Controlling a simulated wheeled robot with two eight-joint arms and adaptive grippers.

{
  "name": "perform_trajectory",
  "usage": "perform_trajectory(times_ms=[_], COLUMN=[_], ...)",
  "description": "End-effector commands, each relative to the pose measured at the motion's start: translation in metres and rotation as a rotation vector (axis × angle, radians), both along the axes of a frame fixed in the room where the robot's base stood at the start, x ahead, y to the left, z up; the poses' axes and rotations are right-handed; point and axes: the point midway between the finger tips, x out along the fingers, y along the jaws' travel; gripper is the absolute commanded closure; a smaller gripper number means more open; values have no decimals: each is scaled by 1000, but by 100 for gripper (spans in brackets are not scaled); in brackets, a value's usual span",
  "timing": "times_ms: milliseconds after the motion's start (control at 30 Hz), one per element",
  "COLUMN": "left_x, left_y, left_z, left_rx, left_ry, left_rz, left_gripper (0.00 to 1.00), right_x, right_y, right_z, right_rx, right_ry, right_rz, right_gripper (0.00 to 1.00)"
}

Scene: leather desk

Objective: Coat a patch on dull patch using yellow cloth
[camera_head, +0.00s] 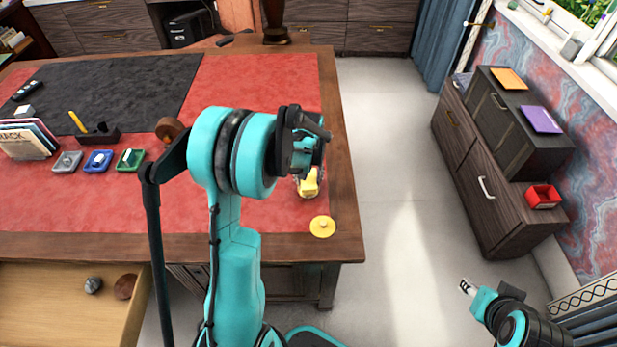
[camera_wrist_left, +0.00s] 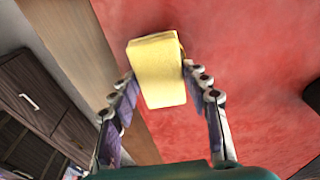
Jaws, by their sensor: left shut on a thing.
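The yellow cloth (camera_head: 310,183) is a small folded block near the right edge of the red leather desk top (camera_head: 225,205). My left gripper (camera_wrist_left: 157,75) is shut on the yellow cloth (camera_wrist_left: 157,70), with a finger on each side of it. In the head view my left arm partly hides this gripper and the cloth. I cannot tell whether the cloth touches the surface under it. I cannot clearly make out the dull patch; the leather looks mottled. My right gripper (camera_head: 467,287) is over the floor at the lower right, away from the desk.
A round yellow disc (camera_head: 322,226) lies at the desk's front right corner. Small trays (camera_head: 98,160), a pen holder (camera_head: 98,135) and books (camera_head: 28,138) stand on the left. An open drawer (camera_head: 60,310) sticks out below.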

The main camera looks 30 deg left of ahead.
Motion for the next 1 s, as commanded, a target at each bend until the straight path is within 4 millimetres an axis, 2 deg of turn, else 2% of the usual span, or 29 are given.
perform_trajectory(times_ms=[100,633,1000], left_x=[0,0,1], left_y=[0,0,0], left_z=[14,58,61], left_rx=[1,1,1], left_ry=[-1,-1,-1], left_rz=[0,0,0], left_gripper=[81,81,81], right_x=[0,0,0], right_y=[0,0,0], right_z=[10,41,42], right_rx=[0,0,0], right_ry=[0,0,0], right_rz=[0,0,0], right_gripper=[60,60,60])
